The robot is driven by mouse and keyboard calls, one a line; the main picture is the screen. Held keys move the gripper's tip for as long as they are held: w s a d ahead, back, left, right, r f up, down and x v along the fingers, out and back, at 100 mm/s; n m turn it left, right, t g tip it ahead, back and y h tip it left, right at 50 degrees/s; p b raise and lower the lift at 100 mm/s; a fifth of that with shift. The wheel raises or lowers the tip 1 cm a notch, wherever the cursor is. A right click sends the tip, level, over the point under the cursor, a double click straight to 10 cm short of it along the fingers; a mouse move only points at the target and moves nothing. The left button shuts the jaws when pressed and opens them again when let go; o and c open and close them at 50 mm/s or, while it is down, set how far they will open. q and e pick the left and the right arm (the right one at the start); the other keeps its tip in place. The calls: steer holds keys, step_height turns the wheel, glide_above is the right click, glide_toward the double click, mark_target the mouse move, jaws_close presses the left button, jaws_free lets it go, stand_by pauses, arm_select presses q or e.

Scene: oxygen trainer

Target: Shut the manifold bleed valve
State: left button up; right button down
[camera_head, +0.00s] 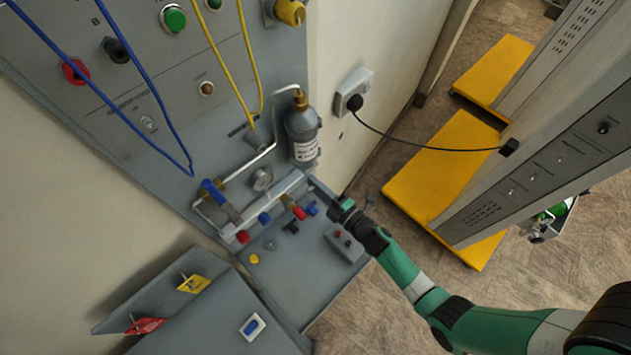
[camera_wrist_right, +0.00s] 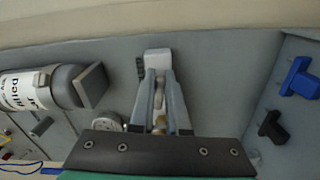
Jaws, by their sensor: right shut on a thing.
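The manifold (camera_head: 272,202) is a pale metal bar low on the grey panel, with red and blue handles along it. My right gripper (camera_head: 312,182) reaches in from the right to the bar's right end. In the right wrist view my right gripper (camera_wrist_right: 158,82) is shut on a small brass and pale fitting (camera_wrist_right: 159,100), which appears to be the manifold bleed valve. A white block (camera_wrist_right: 158,57) lies just beyond the fingertips. The fingers hide much of the fitting, so I cannot tell how far it is turned. My left gripper is not in view.
A grey cylinder (camera_head: 302,137) stands above the manifold's right end, with a gauge (camera_head: 262,179) to its left. A blue-handled lever (camera_head: 214,192) is at the left. A grey box (camera_head: 345,244) lies on the shelf below my wrist. A black cable (camera_head: 425,149) crosses at the right.

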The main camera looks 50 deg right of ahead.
steer(key=m, duration=0.3)
steer(key=shift+f+m+p, duration=0.1)
steer(key=shift+m+p, duration=0.2)
steer(key=shift+m, duration=0.1)
steer(key=m, duration=0.4)
steer(key=shift+a+f+m+p, duration=0.2)
steer(key=shift+m+p, duration=0.1)
steer(key=shift+p, duration=0.1)
steer(key=m, duration=0.4)
steer(key=shift+a+p, duration=0.2)
steer(key=shift+p, duration=0.1)
steer(key=shift+a+f+m, duration=0.1)
steer(key=shift+a+m, duration=0.05)
steer(key=shift+m, duration=1.65)
steer(key=c, duration=0.9)
jaws_free()
steer(key=s+p, duration=0.2)
steer(key=s, duration=0.9)
steer(key=shift+s+a+p, duration=0.3)
steer(key=shift+a+p, duration=0.1)
steer(key=shift+a, duration=0.05)
